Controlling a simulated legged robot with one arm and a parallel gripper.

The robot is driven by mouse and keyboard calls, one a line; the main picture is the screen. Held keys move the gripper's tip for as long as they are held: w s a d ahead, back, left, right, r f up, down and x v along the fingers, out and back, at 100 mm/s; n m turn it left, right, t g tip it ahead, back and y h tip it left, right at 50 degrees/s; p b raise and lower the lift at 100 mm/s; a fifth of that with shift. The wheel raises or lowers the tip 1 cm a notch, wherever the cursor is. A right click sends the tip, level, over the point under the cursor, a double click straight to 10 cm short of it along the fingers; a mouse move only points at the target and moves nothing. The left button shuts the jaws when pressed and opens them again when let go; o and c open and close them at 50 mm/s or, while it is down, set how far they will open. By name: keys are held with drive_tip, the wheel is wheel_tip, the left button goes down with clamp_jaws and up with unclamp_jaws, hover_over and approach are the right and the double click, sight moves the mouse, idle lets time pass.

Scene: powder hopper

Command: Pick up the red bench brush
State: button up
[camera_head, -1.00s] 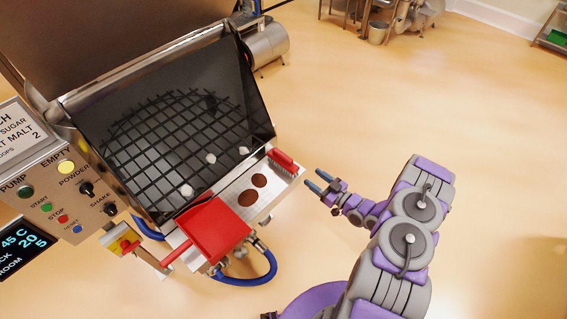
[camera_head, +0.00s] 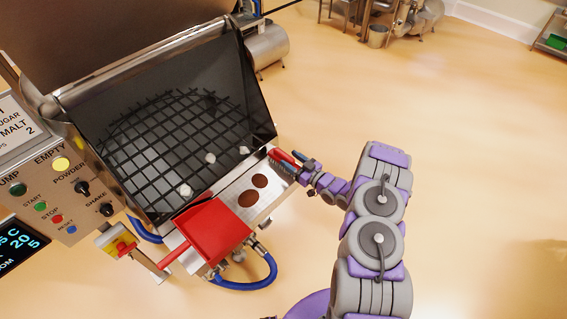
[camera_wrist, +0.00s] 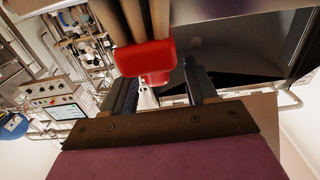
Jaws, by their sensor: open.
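The red bench brush (camera_head: 279,156) lies at the right end of the steel ledge in front of the hopper. My gripper (camera_head: 298,164) is at the brush's right end, with its fingers open and close around that end. In the wrist view, a red block, the end of the brush (camera_wrist: 146,60), shows between and beyond the two dark fingers of my gripper (camera_wrist: 160,88). A gap shows between the red block and the right finger. Contact with the left finger cannot be told. Part of the brush is hidden by the fingers in the head view.
A red scoop (camera_head: 213,232) lies on the ledge (camera_head: 236,201) left of the brush, with two brown round spots between. The hopper grid (camera_head: 165,135) with several white lumps is behind. A control panel (camera_head: 68,195) is at left. Open floor lies right.

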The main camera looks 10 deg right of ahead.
sight(275, 148)
drive_tip(key=x, duration=0.1)
drive_tip(key=b+x, duration=0.1)
drive_tip(key=x, duration=0.1)
drive_tip(key=shift+w+f, duration=0.25)
drive_tip(key=shift+w+a, duration=0.3)
drive_tip(key=shift+w, duration=0.1)
drive_tip(key=shift+c, duration=0.2)
clamp_jaws()
